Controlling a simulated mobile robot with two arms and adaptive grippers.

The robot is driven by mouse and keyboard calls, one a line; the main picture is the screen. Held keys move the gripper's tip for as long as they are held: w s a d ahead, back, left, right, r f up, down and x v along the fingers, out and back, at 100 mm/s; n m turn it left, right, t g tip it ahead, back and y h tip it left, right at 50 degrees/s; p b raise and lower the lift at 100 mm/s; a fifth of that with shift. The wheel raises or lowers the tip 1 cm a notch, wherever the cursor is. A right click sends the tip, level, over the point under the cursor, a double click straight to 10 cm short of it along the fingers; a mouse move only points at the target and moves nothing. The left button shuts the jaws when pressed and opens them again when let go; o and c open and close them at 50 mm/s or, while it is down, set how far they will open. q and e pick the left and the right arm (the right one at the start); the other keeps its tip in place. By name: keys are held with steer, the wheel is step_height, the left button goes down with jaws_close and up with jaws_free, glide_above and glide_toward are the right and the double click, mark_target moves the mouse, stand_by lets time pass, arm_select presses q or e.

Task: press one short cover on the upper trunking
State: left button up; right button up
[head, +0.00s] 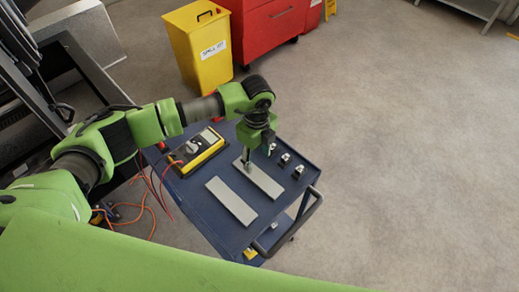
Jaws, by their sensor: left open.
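Two flat light-grey covers lie on the blue cart top. One cover (264,183) lies farther back, and the other cover (231,201) lies nearer and to the left, roughly parallel to it. My left gripper (246,160) points down over the upper left end of the farther cover. It is open, but whether its fingers touch or straddle the cover is too small to tell. The upper trunking is not recognisable in this view. My right gripper is not in view.
The blue cart (209,225) also carries a yellow multimeter (197,150) with red leads and several small fittings (285,159) at the right. A black handle (297,222) edges its near right. A yellow spill-kit bin (203,50) and red cabinet (268,28) stand behind. Floor at right is clear.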

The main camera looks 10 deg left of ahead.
mark_target(258, 176)
arm_select(q)
steer(key=f+b, duration=0.1)
steer(key=s+f, duration=0.1)
steer(key=shift+f+b, duration=0.35)
steer(key=shift+b, duration=0.05)
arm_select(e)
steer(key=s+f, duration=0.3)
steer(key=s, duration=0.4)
arm_select(q)
steer(key=f+b, duration=0.2)
steer(key=f, duration=0.1)
steer(key=f+b, duration=0.1)
steer(key=shift+w+f, duration=0.15)
steer(key=shift+w, duration=0.2)
steer(key=shift+f+b, duration=0.9)
steer(key=shift+f, duration=0.3)
steer(key=shift+s, duration=0.1)
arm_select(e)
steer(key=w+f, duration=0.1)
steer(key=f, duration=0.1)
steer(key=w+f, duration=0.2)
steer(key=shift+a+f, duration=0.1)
arm_select(q)
steer(key=shift+d, duration=0.1)
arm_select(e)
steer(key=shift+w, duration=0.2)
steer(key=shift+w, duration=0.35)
arm_select(q)
steer(key=shift+c, duration=0.5)
